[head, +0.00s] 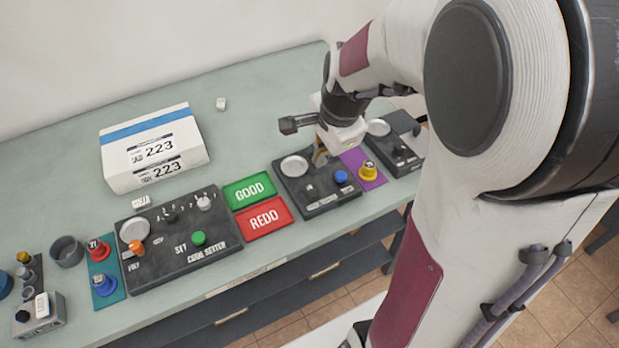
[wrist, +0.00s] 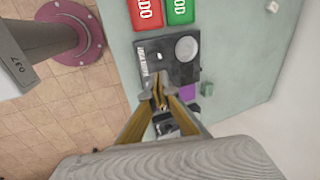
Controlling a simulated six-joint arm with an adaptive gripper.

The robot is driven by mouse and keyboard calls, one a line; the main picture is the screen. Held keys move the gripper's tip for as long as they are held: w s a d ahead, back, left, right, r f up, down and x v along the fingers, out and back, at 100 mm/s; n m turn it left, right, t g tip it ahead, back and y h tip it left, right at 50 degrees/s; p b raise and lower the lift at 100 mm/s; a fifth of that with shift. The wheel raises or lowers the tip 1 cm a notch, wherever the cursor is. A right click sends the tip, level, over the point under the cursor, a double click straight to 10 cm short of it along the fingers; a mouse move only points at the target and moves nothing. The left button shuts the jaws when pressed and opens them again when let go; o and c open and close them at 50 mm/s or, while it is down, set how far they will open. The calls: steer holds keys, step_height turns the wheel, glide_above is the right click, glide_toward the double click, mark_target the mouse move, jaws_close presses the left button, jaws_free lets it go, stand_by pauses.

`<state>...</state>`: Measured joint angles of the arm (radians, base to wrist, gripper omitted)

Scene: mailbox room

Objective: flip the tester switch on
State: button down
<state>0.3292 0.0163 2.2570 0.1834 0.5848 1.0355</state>
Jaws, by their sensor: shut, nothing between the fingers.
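A black panel (head: 293,190) with a round pale dial, a blue button (head: 340,177) and small controls stands near the table's front edge, right of the GOOD and REDO pads. It looks like the tester, but its lettering is too small to read. The panel also shows in the wrist view (wrist: 150,47). A small dark control (head: 310,188) on it may be the switch; its position cannot be told. My gripper (head: 320,158) is shut and empty, over the panel's back right part. In the wrist view my gripper (wrist: 159,92) has its tips together at the panel's lower edge; contact cannot be told.
The green GOOD pad (head: 250,190) and red REDO pad (head: 264,217) lie left of the panel. A yellow knob (head: 368,169) stands on a purple mat (head: 352,159) to the right. The code setter (head: 178,259) and a white box (head: 152,150) stand further left.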

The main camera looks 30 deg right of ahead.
steer(key=shift+w+m, duration=0.1)
steer(key=shift+m, duration=0.3)
steer(key=shift+f, duration=0.1)
glide_toward(309, 187)
steer(key=shift+x, duration=3.4)
steer(key=shift+w, duration=0.1)
steer(key=shift+w+f, duration=0.25)
steer(key=shift+f, duration=0.1)
steer(key=shift+s+r, duration=0.1)
steer(key=shift+s, duration=0.15)
